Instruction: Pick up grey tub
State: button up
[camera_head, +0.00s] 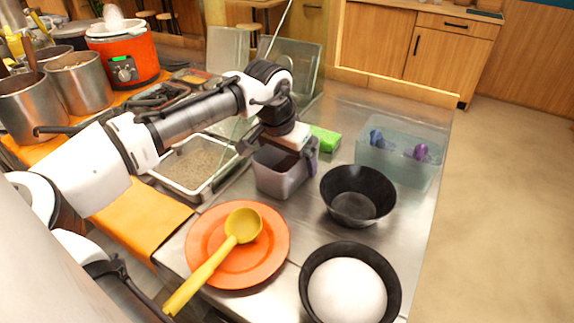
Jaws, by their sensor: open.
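The grey tub (279,181) stands upright on the steel counter, between a tray of grainy food and a black bowl. My gripper (283,150) is directly over the tub, pointing down. It is open, with one finger near the tub's left rim and the other by its right rim. The arm comes in from the left and hides part of the tub's rim and its inside. I cannot tell whether the fingers touch the tub.
An empty black bowl (357,196) stands close to the tub's right. A black bowl with white contents (350,281), an orange plate (272,262) with a yellow ladle (222,254), a green sponge (325,139), a clear bin (399,160) and a food tray (172,184) surround it. The counter's right edge is near.

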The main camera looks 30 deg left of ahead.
jog(key=shift+f, duration=0.1)
jog(key=shift+c, duration=0.3)
jog(key=c, duration=1)
